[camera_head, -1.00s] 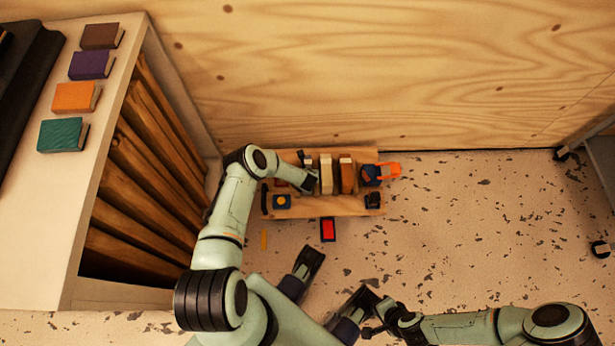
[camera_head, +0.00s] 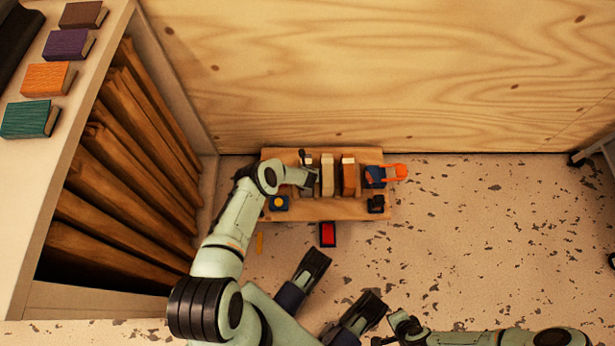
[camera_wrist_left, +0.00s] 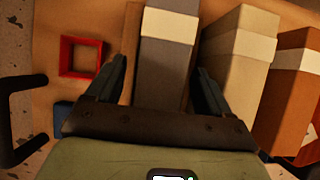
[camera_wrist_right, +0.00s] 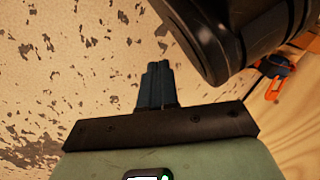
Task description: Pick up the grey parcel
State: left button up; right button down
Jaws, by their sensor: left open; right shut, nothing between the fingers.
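The grey parcel (camera_wrist_left: 165,70), an upright box with a pale band, stands on the wooden board (camera_head: 340,212). In the head view it is mostly hidden by my left gripper (camera_head: 305,178). In the left wrist view my left gripper (camera_wrist_left: 162,68) is open, with one finger on each side of the grey parcel; I cannot tell whether they touch it. A cream parcel (camera_wrist_left: 236,70) stands just right of it, close to the right finger. My right gripper (camera_wrist_right: 157,78) is shut and empty, pointing over the speckled floor, away from the parcels.
A brown parcel (camera_head: 349,176) stands right of the cream one. A red frame (camera_wrist_left: 80,57) lies left of the grey parcel. A blue and orange item (camera_head: 385,175) sits at the board's right end. A shelf (camera_head: 75,130) stands left; open floor (camera_head: 470,240) lies right.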

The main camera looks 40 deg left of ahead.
pick_arm(q)
jog(key=shift+b+x, duration=0.7)
jog(key=shift+x, duration=0.3)
pick_arm(e)
jog(key=shift+g, duration=0.7)
jog(key=s+f, duration=0.2)
jog(key=s, duration=0.1)
jog(key=shift+s+d+f, duration=0.25)
jog(key=shift+s+f, duration=0.15)
pick_arm(q)
jog(key=shift+f, duration=0.2)
pick_arm(e)
jog(key=shift+w+f, duration=0.1)
pick_arm(q)
jog(key=shift+a, duration=0.1)
jog(key=c, duration=1.5)
jog(key=shift+r, duration=0.1)
